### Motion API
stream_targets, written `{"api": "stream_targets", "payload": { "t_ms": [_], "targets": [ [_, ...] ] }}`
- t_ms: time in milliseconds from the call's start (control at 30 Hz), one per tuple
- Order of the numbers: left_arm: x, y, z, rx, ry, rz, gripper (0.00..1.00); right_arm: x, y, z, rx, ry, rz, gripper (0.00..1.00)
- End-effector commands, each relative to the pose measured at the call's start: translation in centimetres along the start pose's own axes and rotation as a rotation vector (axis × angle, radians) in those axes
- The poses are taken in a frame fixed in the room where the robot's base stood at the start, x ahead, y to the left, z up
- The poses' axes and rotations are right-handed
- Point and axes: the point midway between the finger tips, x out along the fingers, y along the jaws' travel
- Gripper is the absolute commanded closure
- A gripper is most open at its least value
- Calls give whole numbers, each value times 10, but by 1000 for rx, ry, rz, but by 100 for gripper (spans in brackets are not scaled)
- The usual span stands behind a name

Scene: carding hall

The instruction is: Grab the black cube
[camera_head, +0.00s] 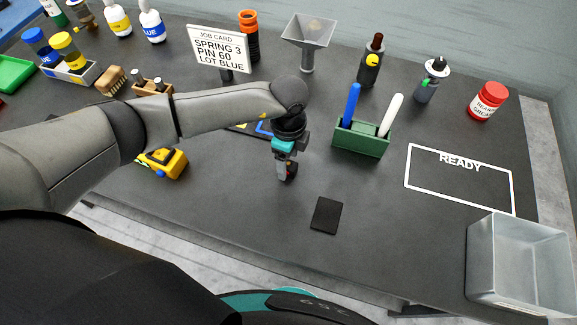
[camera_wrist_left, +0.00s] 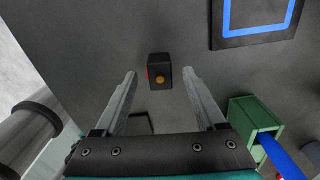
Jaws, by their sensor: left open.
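The black cube (camera_wrist_left: 158,62) shows in the left wrist view, with an orange round spot on one face and red on its side. It stands on the dark table top. In the head view the cube (camera_head: 292,171) is partly hidden by my left gripper (camera_head: 284,175). The left gripper is open and points down at the table. In the left wrist view its two fingertips lie left and right of the cube; I cannot tell whether the fingers reach down around it. My right gripper is in neither view.
A green holder (camera_head: 361,140) with a blue and a white stick stands right of the gripper. A dark mat with a blue square outline (camera_wrist_left: 228,30) lies nearby. A yellow toy-like item (camera_head: 165,163), a black flat pad (camera_head: 327,215) and a metal bin (camera_head: 520,268) are around. The READY frame is empty.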

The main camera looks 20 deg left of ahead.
Motion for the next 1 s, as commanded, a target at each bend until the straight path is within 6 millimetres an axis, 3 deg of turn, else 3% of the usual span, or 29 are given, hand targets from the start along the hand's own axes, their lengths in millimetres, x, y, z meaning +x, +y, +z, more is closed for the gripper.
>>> {"api": "stream_targets", "payload": {
  "t_ms": [100,367,1000],
  "targets": [
    [12,0,-1,0,1,0,28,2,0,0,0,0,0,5],
    [13,0,-1,1,2,-2,28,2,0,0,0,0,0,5],
    [13,0,0,0,2,-1,100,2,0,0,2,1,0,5]
  ]
}}
